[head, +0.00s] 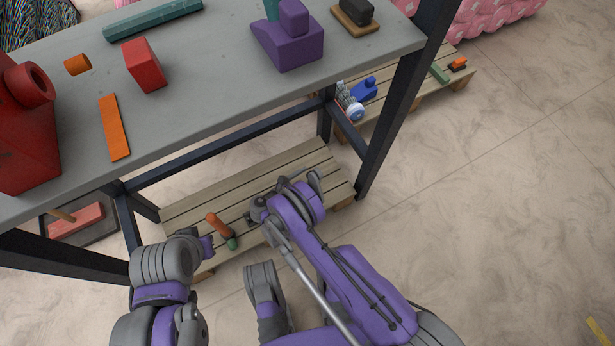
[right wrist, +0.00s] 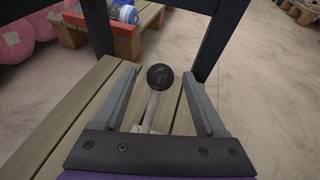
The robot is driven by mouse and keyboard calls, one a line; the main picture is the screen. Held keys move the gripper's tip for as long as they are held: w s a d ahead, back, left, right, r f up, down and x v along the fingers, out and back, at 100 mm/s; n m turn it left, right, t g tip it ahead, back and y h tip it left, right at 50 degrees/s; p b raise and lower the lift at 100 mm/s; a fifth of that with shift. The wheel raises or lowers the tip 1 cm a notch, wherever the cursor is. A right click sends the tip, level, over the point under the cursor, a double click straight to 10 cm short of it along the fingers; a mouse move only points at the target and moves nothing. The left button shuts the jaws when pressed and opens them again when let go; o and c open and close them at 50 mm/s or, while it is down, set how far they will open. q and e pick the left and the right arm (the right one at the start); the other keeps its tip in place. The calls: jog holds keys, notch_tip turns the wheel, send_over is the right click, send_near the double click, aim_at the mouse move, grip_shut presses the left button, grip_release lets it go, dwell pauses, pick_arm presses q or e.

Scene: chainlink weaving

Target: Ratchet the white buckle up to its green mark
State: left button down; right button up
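I cannot clearly make out a white buckle or its green mark in either view. In the right wrist view, a lever with a round black knob (right wrist: 160,77) and a pale stem (right wrist: 152,108) stands between the fingers of my right gripper (right wrist: 158,95). The fingers are wide apart and do not touch the knob. In the head view my right gripper (head: 298,182) is low over the slatted wooden pallet (head: 200,205) under the table. My left gripper (head: 207,243) is at the pallet's front left; its fingers are too hidden to read.
An orange piece (head: 217,226) with a green end (head: 232,243) lies on the pallet near my left gripper. The grey table (head: 200,105) with dark legs (head: 395,115) stands above and carries red, orange and purple blocks. A white-and-blue item (head: 353,109) lies behind.

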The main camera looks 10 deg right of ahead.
jog(key=p+v, duration=0.2)
jog(key=v, duration=0.8)
jog(key=shift+s+a+r, duration=0.2)
jog(key=shift+a, duration=0.1)
